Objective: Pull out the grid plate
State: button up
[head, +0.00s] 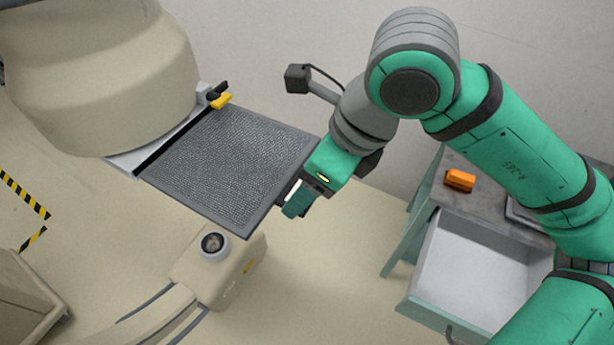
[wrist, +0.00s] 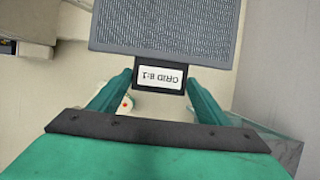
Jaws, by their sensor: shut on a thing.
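The grid plate (head: 228,160) is a flat dark square with a fine mesh face and a grey frame. It sticks out to the right from a slot below the large beige housing (head: 120,80). My gripper (head: 296,200) is at the plate's right edge, where the plate's tab is mostly hidden in the head view. In the wrist view, the plate (wrist: 170,28) fills the top, and its dark tab carries a white label reading "GRID 8:1" (wrist: 160,77), seen upside down. My gripper's two green fingers (wrist: 160,88) are on either side of this tab, shut on it.
A yellow latch (head: 220,101) sits by the slot. A beige arm with a round dark knob (head: 212,244) is below the plate. At right, a cart has an open empty drawer (head: 470,265) and an orange block (head: 460,180) on top. Floor between is clear.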

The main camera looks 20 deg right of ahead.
jog(key=shift+s+d, duration=0.4)
jog(key=shift+s, duration=0.1)
